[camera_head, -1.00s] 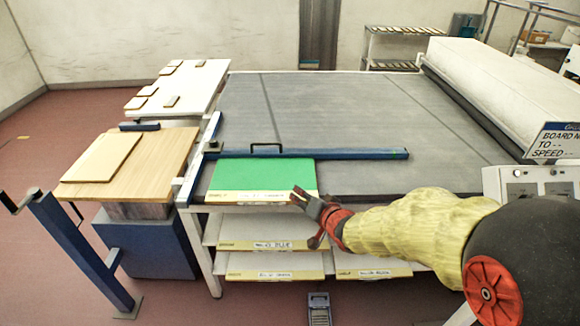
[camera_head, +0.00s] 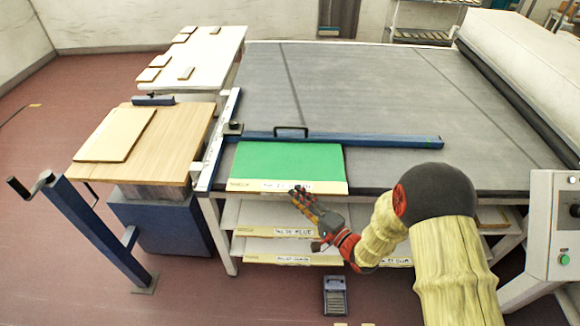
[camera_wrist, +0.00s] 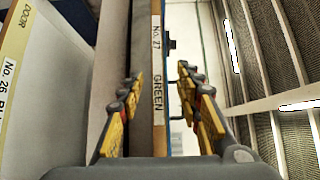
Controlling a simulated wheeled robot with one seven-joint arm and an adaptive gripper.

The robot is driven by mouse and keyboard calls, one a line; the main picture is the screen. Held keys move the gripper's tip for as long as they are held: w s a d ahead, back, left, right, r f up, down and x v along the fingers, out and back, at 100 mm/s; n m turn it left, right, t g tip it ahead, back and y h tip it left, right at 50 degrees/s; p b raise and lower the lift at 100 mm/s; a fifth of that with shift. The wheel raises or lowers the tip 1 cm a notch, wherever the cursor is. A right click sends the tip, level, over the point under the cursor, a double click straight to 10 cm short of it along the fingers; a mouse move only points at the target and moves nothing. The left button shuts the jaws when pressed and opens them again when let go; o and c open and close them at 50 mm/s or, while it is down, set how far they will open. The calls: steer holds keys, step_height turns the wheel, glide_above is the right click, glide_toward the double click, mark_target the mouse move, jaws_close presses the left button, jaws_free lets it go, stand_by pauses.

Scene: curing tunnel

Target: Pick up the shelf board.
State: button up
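A green-topped board (camera_head: 290,160) lies flat on the grey table's front left corner, with a pale labelled front edge. The label's left word is too small to read in the head view. In the wrist view, the board's edge (camera_wrist: 158,60) reads "No. 27 GREEN". My gripper (camera_head: 303,200) is at this front edge, right of its middle. In the wrist view my fingers (camera_wrist: 160,82) are spread, one on each side of the edge, with gaps visible. The grip is empty. A board marked "DOOR No. 26" (camera_wrist: 12,60) is at the left of the wrist view.
A blue bar (camera_head: 350,140) with a handle crosses the table behind the board. Labelled boards (camera_head: 275,232) sit on shelves below. A blue crank post (camera_head: 85,230), floor pedal (camera_head: 335,298) and control box (camera_head: 556,225) stand nearby.

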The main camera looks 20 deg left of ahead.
mark_target(288, 189)
steer(key=b+x, duration=0.1)
steer(key=x, duration=0.4)
steer(key=shift+w+a+f+b, duration=0.15)
steer(key=shift+f+b, duration=0.1)
steer(key=shift+b, duration=0.15)
steer(key=shift+r, duration=0.1)
steer(key=c, duration=0.3)
jaws_close()
steer(key=shift+r, duration=0.1)
stand_by(0.4)
